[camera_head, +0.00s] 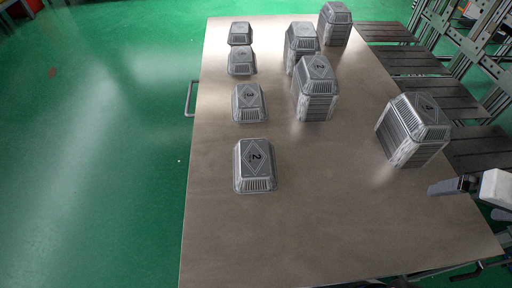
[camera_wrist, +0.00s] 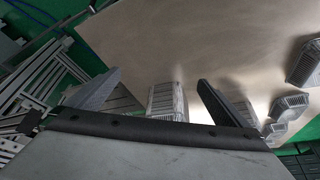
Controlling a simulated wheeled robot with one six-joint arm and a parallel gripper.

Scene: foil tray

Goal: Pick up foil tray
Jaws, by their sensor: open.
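Several silver foil trays stand upside down on a steel table (camera_head: 300,225). A left row holds low trays: a near one marked 2 (camera_head: 254,168), one behind it (camera_head: 249,103), and two farther back. Taller stacks of trays stand to the right, with the nearest stack (camera_head: 413,130) by the right edge and others in the middle (camera_head: 316,88) and at the back (camera_head: 335,25). My gripper (camera_head: 438,188) is at the right edge, just in front of the nearest stack. In the wrist view my gripper (camera_wrist: 157,90) is open and empty, with a stack (camera_wrist: 168,100) beyond its fingers.
Dark slatted surfaces (camera_head: 413,62) and metal frames (camera_head: 470,40) line the table's right side. A metal handle (camera_head: 189,98) sticks out at the left edge. Green floor (camera_head: 90,160) lies to the left. The table's front part is clear.

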